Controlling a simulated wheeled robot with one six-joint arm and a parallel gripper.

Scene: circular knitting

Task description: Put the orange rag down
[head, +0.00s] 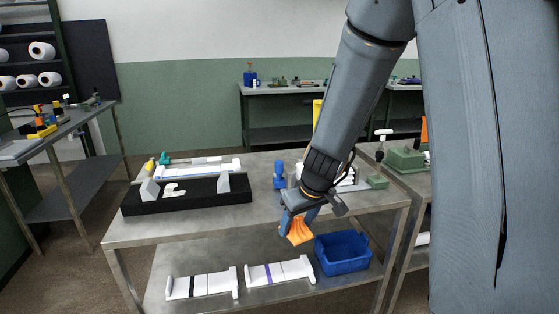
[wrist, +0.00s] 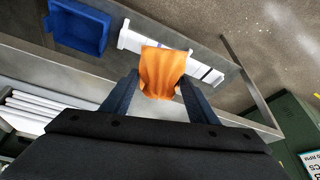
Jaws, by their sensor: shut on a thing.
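The orange rag (head: 299,231) hangs from my gripper (head: 298,212) in the head view, in front of the table's front edge and above the lower shelf. In the wrist view the rag (wrist: 162,72) lies between the two dark fingers of my gripper (wrist: 160,85), which is shut on it. The cloth droops below the fingertips and appears clear of any surface.
A blue bin (head: 343,253) stands on the lower shelf (head: 215,250), right of the rag. White racks (head: 280,272) lie on that shelf to the left. A black foam block (head: 188,205) and a blue bottle (head: 280,176) stand on the tabletop (head: 150,229).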

